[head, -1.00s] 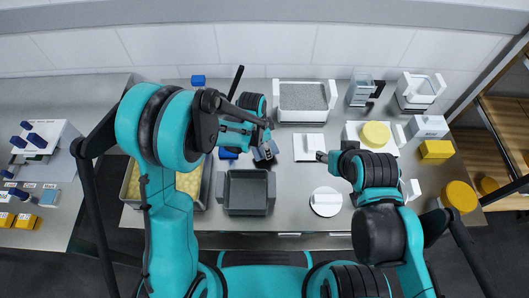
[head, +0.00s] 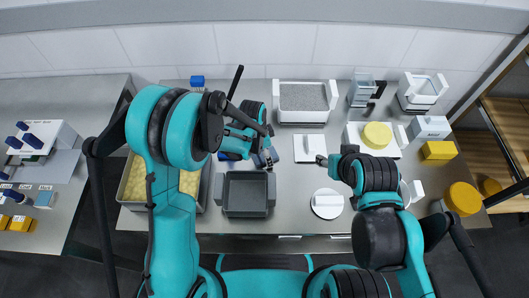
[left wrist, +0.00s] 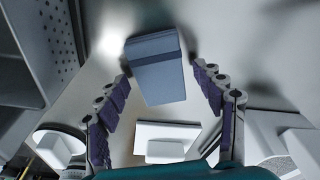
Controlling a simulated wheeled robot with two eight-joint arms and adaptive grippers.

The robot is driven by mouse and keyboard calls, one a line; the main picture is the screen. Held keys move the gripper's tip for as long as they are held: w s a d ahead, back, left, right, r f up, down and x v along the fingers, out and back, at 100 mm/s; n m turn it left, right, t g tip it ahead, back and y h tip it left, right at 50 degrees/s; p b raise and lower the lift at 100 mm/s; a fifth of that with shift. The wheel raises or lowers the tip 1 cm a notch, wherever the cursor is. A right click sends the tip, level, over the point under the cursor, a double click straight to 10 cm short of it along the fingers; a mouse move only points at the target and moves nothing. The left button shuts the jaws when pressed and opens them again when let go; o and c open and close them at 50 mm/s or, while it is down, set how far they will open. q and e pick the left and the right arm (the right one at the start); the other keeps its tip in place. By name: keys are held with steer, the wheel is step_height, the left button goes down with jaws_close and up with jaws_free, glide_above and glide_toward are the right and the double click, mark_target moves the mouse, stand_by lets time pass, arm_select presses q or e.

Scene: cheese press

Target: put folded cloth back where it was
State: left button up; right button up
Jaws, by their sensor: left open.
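The folded cloth (left wrist: 157,68) is a blue-grey rectangle lying on the steel table. In the left wrist view it sits ahead of and between the spread fingers, with a gap on each side. My left gripper (left wrist: 163,95) is open and empty above it.
A grey bin (head: 247,209) stands in front of the left gripper. A white square plate (head: 309,148) and a round white lid (head: 327,203) lie to its right. A white-walled tray (head: 303,118) stands behind. A yellow-filled tray (head: 130,194) is under my left arm.

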mark_target(260, 156)
arm_select(q)
steer(key=shift+r, duration=0.3)
step_height(260, 156, up, 12)
steer(key=a+p, duration=0.1)
steer(key=p, duration=0.3)
steer(key=shift+s+a+f+p, duration=0.2)
steer(key=shift+s+a+p, duration=0.1)
steer(key=shift+s+a, duration=0.1)
steer(key=s+a+r+n+t+y, duration=0.1)
steer(key=s+a+r+n+t, duration=0.5)
steer(key=s+a+r+n, duration=0.7)
steer(key=a+r, duration=0.1)
steer(key=a, duration=0.2)
steer(key=shift+s+t+y, duration=0.3)
steer(key=shift+s, duration=0.1)
